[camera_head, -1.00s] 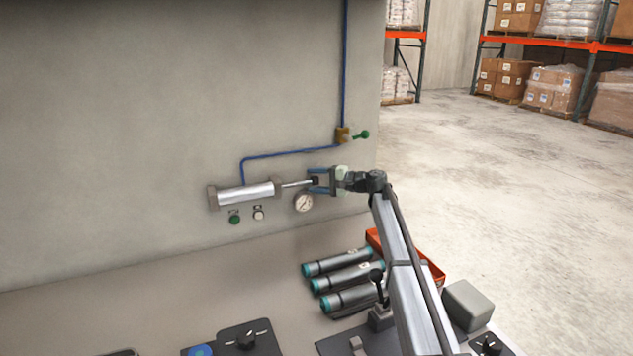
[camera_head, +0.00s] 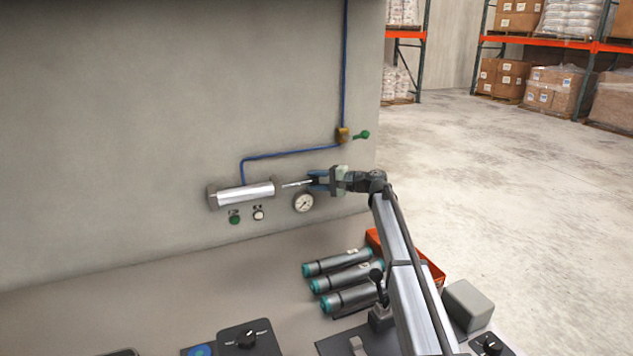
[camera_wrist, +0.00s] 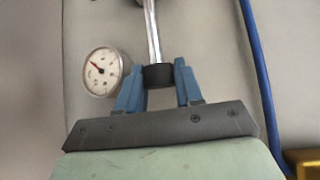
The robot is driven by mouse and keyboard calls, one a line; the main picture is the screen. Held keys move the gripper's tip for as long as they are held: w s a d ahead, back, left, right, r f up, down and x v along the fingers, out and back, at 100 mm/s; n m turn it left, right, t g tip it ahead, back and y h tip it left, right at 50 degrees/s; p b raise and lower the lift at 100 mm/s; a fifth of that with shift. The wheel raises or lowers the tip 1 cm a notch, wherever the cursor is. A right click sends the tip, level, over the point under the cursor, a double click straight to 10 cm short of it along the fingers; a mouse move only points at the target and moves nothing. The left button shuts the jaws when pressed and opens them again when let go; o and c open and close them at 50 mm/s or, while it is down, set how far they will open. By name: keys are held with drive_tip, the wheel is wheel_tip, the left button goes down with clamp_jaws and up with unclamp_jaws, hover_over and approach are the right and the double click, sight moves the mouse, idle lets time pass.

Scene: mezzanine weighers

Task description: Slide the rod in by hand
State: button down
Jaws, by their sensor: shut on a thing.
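The silver cylinder (camera_head: 245,195) is mounted level on the grey wall, with grey end blocks. Its thin bright rod (camera_head: 297,184) sticks out of the right end. In the wrist view the rod (camera_wrist: 152,35) runs down to a black end knob (camera_wrist: 158,76). My gripper (camera_head: 318,181) is at the rod's outer end, right of the cylinder. Its blue fingers (camera_wrist: 158,84) stand on both sides of the black knob and are shut on it. In the head view the fingers mostly hide the knob.
A round gauge (camera_head: 304,202) is close below the rod. A blue air line (camera_head: 290,153) runs above to a brass valve with a green lever (camera_head: 361,135). Several grey tubes (camera_head: 345,279) lie on the bench below.

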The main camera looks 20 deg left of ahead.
drive_tip(key=s+a, duration=0.3)
drive_tip(key=shift+s+a, duration=0.15)
drive_tip(key=shift+a, duration=0.05)
drive_tip(key=c, duration=0.8)
unclamp_jaws()
drive_tip(key=shift+d, duration=0.1)
drive_tip(key=d, duration=0.4)
drive_tip(key=d+r, duration=0.1)
drive_tip(key=d, duration=0.4)
drive_tip(key=d+r, duration=0.1)
drive_tip(key=d, duration=0.3)
drive_tip(key=shift+d, duration=0.3)
